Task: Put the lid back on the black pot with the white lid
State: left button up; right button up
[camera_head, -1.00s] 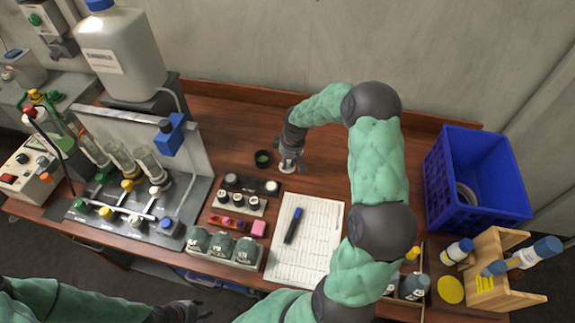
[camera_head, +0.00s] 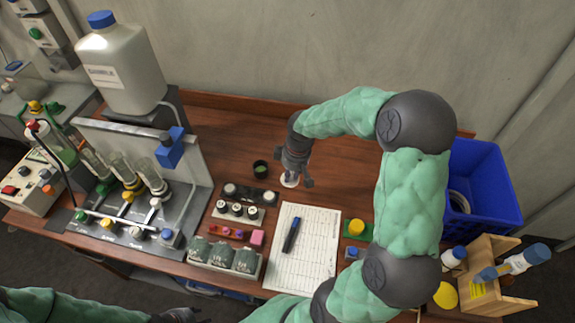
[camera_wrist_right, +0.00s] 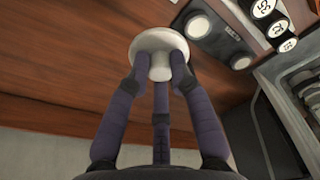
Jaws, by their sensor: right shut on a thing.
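The open black pot (camera_head: 261,168) stands on the wooden bench and shows something green inside. My right gripper (camera_head: 291,177) is to the right of the pot and slightly nearer to me, pointing down. It is shut on the knob of the round white lid (camera_wrist_right: 150,38). The lid also shows under the fingers in the head view (camera_head: 289,182). The lid is apart from the pot; I cannot tell its exact height over the bench. The pot does not show in the wrist view. My left gripper (camera_head: 185,315) is partly cut off at the bottom edge.
A black holder with round pale-topped pieces (camera_head: 250,194) and a rack of black bottles (camera_head: 237,210) lie just nearer than the pot. A paper sheet (camera_head: 310,262) with a pen lies right of them. A blue crate (camera_head: 490,200) stands right. Bench behind the pot is clear.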

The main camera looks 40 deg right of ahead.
jog(key=s+r, duration=0.1)
jog(key=s+a, duration=0.1)
jog(key=s+a+r+p, duration=0.1)
jog(key=shift+s+r, duration=0.3)
jog(key=shift+s, duration=0.05)
jog(key=w+p, duration=0.1)
jog(key=w, duration=0.2)
jog(key=w+p, duration=0.2)
jog(key=w, duration=0.1)
jog(key=w+d+p, duration=0.1)
jog(key=w, duration=0.2)
jog(key=shift+w+r+p, duration=0.15)
jog(key=shift+r+p, duration=0.15)
jog(key=shift+p, duration=0.1)
jog(key=shift+m, duration=0.4)
jog(key=shift+w+a+f+p, duration=0.15)
jog(key=shift+w+f+p, duration=0.1)
jog(key=shift+w+f, duration=1.15)
jog(key=shift+w+a+f+p, duration=0.1)
jog(key=shift+w+f+p, duration=0.15)
jog(key=shift+w+f, duration=1.1)
jog(key=shift+w+a+f+p, duration=0.2)
jog(key=shift+w+f, duration=0.65)
jog(key=shift+w, duration=1)
jog(key=shift+f+b, duration=0.6)
jog(key=shift+f, duration=0.3)
jog(key=shift+f+b, duration=0.15)
jog(key=shift+b, duration=0.45)
